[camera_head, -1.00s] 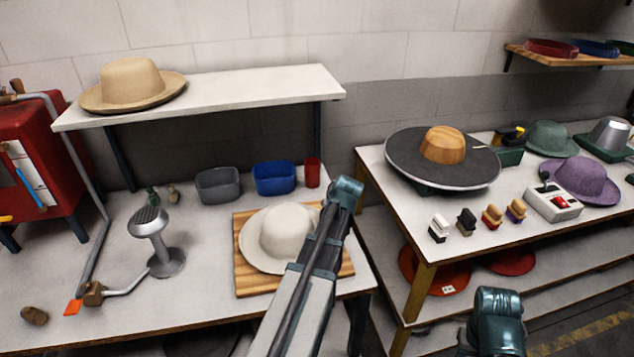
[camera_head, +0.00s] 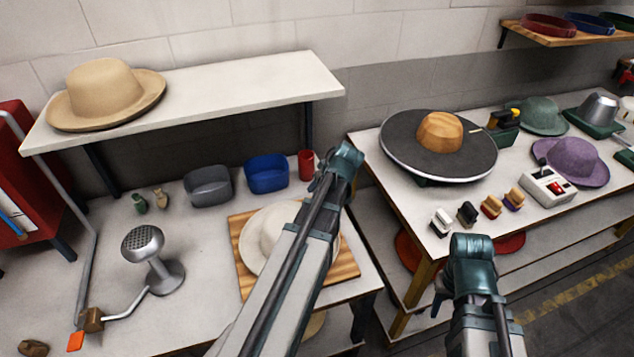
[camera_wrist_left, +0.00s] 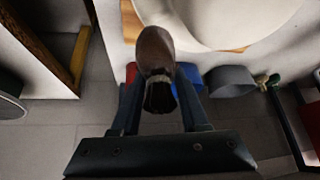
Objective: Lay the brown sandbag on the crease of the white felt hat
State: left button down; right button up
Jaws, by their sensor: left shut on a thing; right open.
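The white felt hat (camera_head: 262,240) lies on a wooden board (camera_head: 244,278) on the left table, its right part hidden behind my left arm. Its pale brim (camera_wrist_left: 225,22) fills the top of the left wrist view. The brown sandbag (camera_wrist_left: 155,48), a small bag with a tied neck, is shut between the fingers of my left gripper (camera_wrist_left: 158,88). In the head view the left gripper's fingers and the sandbag are hidden behind the wrist. My right gripper (camera_head: 439,302) is open, in front of the right table, with its fingers mostly hidden.
A metal steamer (camera_head: 150,245) stands left of the board. A grey bin (camera_head: 208,186), a blue bin (camera_head: 266,174) and a red cup (camera_head: 306,164) stand behind the hat. A shelf (camera_head: 220,92) with a tan hat overhangs the table's back.

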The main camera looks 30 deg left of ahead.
pick_arm(q)
jog(key=shift+f+b, duration=5.95)
jog(key=shift+f, duration=0.15)
jog(key=shift+c, duration=1.7)
grip_release()
jog(key=shift+r, duration=0.1)
jog(key=shift+w+r+p, duration=0.1)
jog(key=shift+r+p, duration=0.25)
jog(key=shift+p, duration=0.1)
jog(key=shift+r+p, duration=4.6)
jog(key=shift+r, duration=0.05)
jog(key=shift+d+f, duration=0.1)
